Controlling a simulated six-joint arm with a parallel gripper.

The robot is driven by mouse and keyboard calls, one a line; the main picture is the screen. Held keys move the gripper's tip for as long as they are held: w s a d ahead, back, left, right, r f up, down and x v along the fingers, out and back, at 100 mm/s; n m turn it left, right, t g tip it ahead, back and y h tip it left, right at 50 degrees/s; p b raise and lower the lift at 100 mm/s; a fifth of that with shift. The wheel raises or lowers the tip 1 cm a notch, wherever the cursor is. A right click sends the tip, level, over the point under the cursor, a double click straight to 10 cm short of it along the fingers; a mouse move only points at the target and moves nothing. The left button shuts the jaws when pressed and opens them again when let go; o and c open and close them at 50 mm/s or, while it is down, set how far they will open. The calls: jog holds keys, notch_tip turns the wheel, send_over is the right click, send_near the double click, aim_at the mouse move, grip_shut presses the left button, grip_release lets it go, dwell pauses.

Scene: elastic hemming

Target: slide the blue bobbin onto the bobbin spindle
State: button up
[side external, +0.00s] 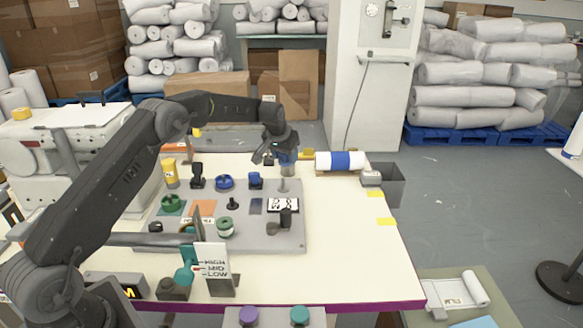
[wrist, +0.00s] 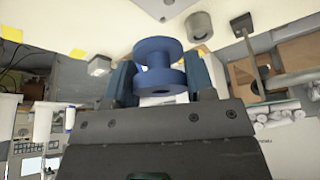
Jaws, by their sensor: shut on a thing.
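My gripper (side external: 278,152) is shut on the blue bobbin (wrist: 159,62). In the wrist view the bobbin sits between the two fingers, with both its flanges showing. In the side view the bobbin (side external: 287,157) is a small blue patch under the fingers, partly hidden by them. It is held above the back right of the grey board (side external: 290,235). A short grey upright post (side external: 283,185), which looks like the bobbin spindle, stands on the board just below the gripper. The bobbin appears apart from its base; I cannot tell whether the tip is inside the bobbin.
The board carries a blue ring-shaped part (side external: 224,182), a blue block (side external: 255,180), a green spool (side external: 225,228) and dark posts. A blue-and-white roll (side external: 340,161) lies behind, to the right. A dark bin (side external: 388,184) stands at the right table edge. The front right tabletop is clear.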

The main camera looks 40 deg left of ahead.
jog(key=shift+w+a, duration=0.2)
jog(key=shift+a, duration=0.3)
jog(key=shift+w+a, duration=0.15)
jog(key=shift+a, duration=0.35)
send_over(283, 188)
jog(key=shift+w+a+f, duration=0.1)
jog(key=shift+f, duration=1.4)
jog(key=shift+w+a+f, duration=0.1)
jog(key=shift+f, duration=1.35)
jog(key=shift+f, duration=2.8)
jog(key=o, duration=0.9)
jog(key=shift+c, duration=0.2)
